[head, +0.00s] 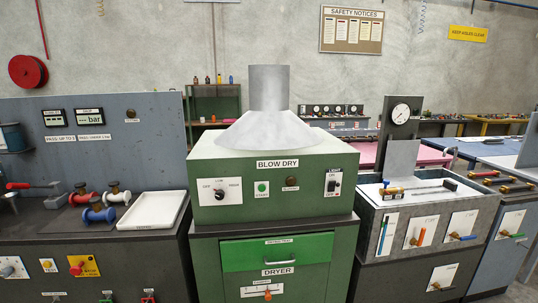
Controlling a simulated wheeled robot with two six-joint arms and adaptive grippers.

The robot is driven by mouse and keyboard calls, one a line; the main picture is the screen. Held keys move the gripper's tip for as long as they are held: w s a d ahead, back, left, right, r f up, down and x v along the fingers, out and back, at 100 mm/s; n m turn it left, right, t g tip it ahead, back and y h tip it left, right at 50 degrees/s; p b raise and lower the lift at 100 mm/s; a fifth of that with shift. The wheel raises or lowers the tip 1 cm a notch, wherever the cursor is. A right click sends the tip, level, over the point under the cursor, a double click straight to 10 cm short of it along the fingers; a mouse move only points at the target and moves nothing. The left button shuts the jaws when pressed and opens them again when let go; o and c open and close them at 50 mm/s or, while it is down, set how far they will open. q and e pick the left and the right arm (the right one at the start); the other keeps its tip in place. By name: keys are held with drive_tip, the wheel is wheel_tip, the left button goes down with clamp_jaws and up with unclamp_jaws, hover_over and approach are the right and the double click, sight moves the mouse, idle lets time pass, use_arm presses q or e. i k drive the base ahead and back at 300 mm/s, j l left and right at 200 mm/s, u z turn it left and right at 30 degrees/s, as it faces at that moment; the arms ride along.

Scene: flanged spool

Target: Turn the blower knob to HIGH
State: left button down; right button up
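The blower knob (220,195) is a small black knob on a white plate on the front of the green BLOW DRY box (262,202). OFF is printed at its left, LOW above it and HIGH at its right. The knob is too small to tell where it points. Neither of my grippers shows in the head view.
Right of the knob are a green START button (262,189), a dark round lamp (291,183) and a light switch (333,182). Below is a green drawer (277,252). A white tray (153,210) and several flanged spools stand on the left bench. Space before the box is clear.

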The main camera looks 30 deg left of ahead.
sight(220, 194)
drive_tip(key=u, duration=1.25)
